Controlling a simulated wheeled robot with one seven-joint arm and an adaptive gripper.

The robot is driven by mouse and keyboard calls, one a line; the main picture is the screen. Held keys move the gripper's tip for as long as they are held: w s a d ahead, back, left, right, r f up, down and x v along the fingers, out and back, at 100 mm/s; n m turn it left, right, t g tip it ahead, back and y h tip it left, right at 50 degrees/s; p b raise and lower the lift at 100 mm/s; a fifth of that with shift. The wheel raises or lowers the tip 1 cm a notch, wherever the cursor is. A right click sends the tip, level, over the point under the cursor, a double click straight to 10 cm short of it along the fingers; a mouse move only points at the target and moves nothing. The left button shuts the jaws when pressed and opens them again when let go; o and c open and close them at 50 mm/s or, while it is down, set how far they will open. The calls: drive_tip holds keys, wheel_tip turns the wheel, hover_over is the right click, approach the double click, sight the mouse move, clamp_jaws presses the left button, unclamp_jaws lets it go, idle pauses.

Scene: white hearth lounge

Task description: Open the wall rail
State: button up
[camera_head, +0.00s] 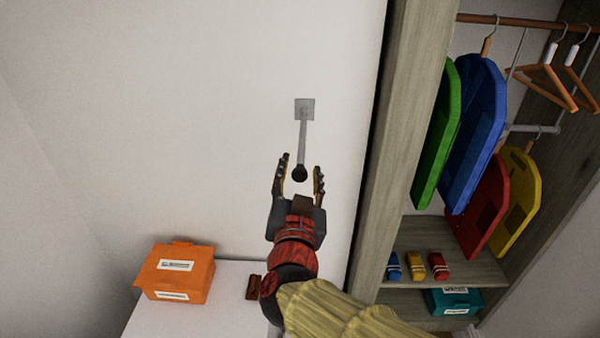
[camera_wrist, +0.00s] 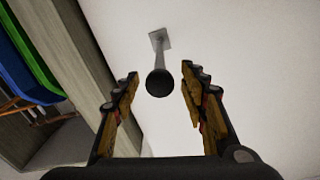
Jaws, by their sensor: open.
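The wall rail (camera_head: 303,140) is a thin grey bar on a square plate (camera_head: 304,109) fixed to the white wall, with a dark round knob (camera_head: 299,174) at its near end. My gripper (camera_head: 299,172) is open, with one finger on each side of the knob in the head view. In the wrist view the rail (camera_wrist: 161,58) runs from the wall toward the camera. Its knob (camera_wrist: 159,82) shows between the spread fingers of my gripper (camera_wrist: 158,88), apart from both. How far the knob reaches between the fingers in depth is hard to tell.
An open wardrobe (camera_head: 408,120) with hanging coloured garments stands at the right. A white surface (camera_head: 200,305) below carries an orange box (camera_head: 177,272) and a small brown object (camera_head: 254,288). The wall around the rail is bare.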

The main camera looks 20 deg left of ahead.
drive_tip(key=v, duration=1.2)
drive_tip(key=shift+a, duration=0.1)
idle(0.4)
